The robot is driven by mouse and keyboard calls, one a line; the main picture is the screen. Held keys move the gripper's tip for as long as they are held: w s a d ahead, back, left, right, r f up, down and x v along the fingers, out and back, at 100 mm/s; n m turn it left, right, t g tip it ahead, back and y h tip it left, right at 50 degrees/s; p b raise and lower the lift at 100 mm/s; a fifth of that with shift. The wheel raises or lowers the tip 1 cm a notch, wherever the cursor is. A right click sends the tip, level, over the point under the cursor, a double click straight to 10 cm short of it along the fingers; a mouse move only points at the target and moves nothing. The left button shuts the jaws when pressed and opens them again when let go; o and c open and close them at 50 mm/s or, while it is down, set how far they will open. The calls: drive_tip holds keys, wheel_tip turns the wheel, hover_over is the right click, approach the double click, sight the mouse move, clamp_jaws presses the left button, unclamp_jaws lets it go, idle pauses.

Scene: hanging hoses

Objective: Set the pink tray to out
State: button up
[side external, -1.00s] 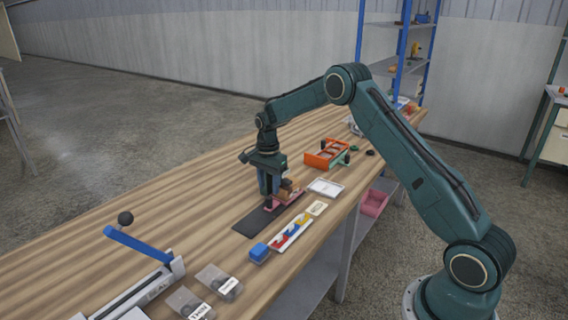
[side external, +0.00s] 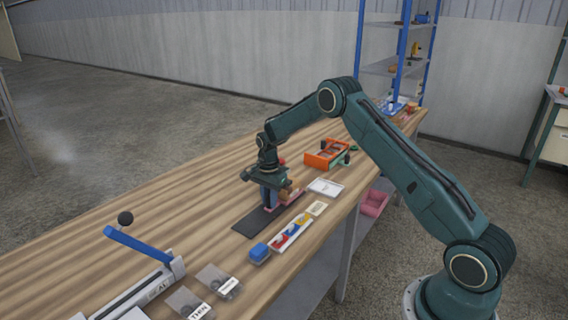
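The pink tray (side external: 293,202) sits at the right end of a dark strip (side external: 254,222) on the wooden bench. A tan block shows on or beside the tray, partly hidden by my gripper. My gripper (side external: 268,203) points down over the dark strip, at the left side of the tray. Its fingertips are low, near the strip and the tray. The fingers are too small and overlapped to tell whether they are open or shut, or whether they touch the tray.
In front stand a blue block (side external: 259,252) and a white rack (side external: 291,235) with coloured pieces. A white tray (side external: 325,188) and an orange frame (side external: 327,155) lie to the right. A blue-handled lever (side external: 137,244) stands at the left front. The bench behind my gripper is mostly clear.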

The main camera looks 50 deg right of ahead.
clamp_jaws()
drive_tip(key=a, duration=1.2)
drive_tip(key=shift+a, duration=0.3)
drive_tip(key=o, duration=0.7)
unclamp_jaws()
drive_tip(key=shift+r, duration=0.2)
wheel_tip(320, 180, up, 14)
drive_tip(key=shift+f, duration=0.25)
